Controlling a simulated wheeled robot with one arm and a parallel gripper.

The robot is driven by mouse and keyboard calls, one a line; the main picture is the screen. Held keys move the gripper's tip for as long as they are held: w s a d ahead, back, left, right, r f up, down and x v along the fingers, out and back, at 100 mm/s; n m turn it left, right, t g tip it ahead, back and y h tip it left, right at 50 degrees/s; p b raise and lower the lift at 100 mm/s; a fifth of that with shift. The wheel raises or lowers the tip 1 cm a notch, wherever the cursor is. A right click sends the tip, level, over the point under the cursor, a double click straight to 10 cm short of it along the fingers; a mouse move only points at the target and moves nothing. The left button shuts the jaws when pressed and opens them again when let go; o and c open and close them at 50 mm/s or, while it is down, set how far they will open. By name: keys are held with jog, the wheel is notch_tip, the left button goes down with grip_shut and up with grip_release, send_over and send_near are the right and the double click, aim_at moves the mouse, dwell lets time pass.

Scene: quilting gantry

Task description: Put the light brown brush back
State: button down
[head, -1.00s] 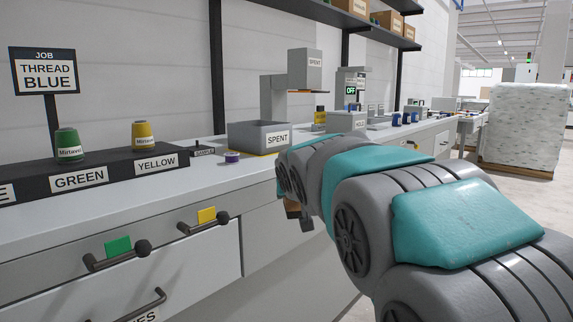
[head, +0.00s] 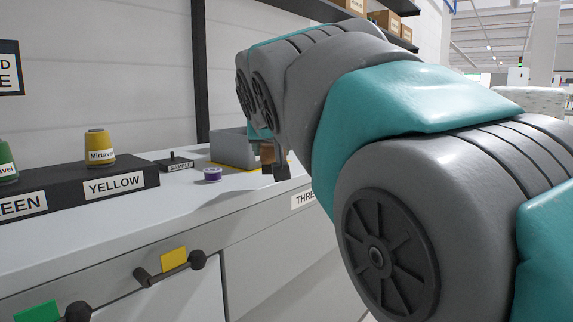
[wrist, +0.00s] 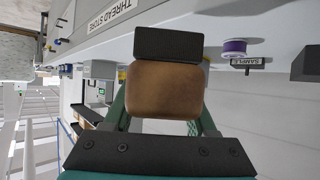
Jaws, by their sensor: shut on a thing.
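The light brown brush (wrist: 165,90) is in my gripper (wrist: 163,100) in the wrist view, a rounded brown block with a dark block, probably its bristles, at its top end in the picture. The green fingers show on either side of it, and their tips are partly hidden by it. In the head view a small part of the brush (head: 267,153) shows below my wrist, in front of the grey bin near the counter edge. My arm hides most of my gripper there. No contact between brush and counter can be made out.
A purple spool (head: 212,174) sits on the counter beside the SAMPLE stand (head: 178,164). The grey bin (head: 232,148) stands behind, partly hidden by my arm. A dark rack (head: 110,183) holds yellow (head: 100,148) and green cones. Drawer handles (head: 170,268) stick out in front.

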jog(key=w, duration=0.4)
jog(key=w+f+p, duration=0.1)
jog(key=w, duration=0.9)
jog(key=shift+w+d+f, duration=0.2)
jog(key=shift+w, duration=0.05)
jog(key=shift+f, duration=1.8)
jog(key=shift+f, duration=0.2)
jog(key=shift+c, duration=2.4)
grip_release()
jog(key=shift+r, duration=0.1)
jog(key=shift+r, duration=0.1)
jog(key=v, duration=1.2)
jog(key=shift+d, duration=0.1)
